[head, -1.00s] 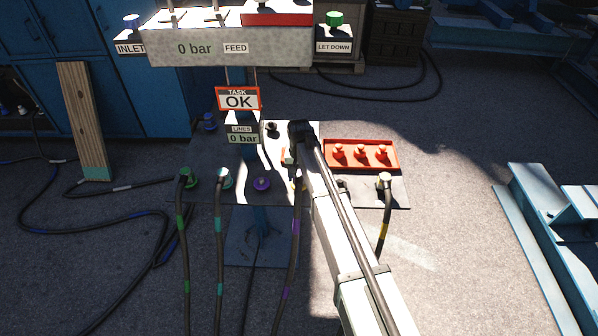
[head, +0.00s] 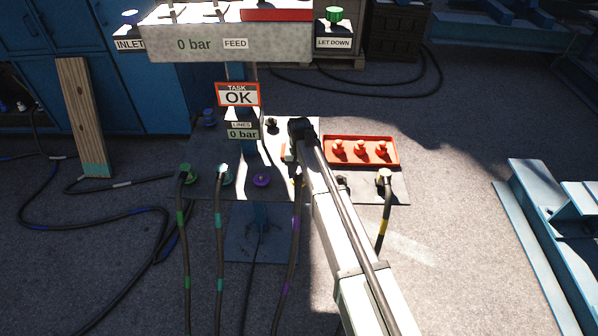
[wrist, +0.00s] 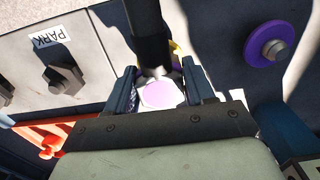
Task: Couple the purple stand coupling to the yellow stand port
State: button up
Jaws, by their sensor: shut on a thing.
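My gripper (wrist: 158,88) is shut on the purple stand coupling (wrist: 160,95), whose pale body and purple top show between the jaws in the wrist view. Its dark hose (wrist: 150,35) runs away from the jaws; in the head view the purple-banded hose (head: 295,225) hangs down from the panel. A bit of yellow, seemingly the yellow stand port (wrist: 175,47), shows just behind the coupling. The coupling is at or right by this port; I cannot tell whether it is seated. In the head view my arm hides the gripper and most of this spot.
An empty purple port (head: 261,180) sits left of the arm. Green-banded (head: 185,250) and teal-banded (head: 220,250) hoses hang further left, a yellow-banded hose (head: 383,230) to the right. A red tray (head: 361,152) with red caps lies behind. Signs read "TASK OK" (head: 238,96) and "0 bar".

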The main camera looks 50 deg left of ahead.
jog(key=shift+f, duration=0.2)
jog(key=o, duration=1.2)
jog(key=shift+o, duration=0.2)
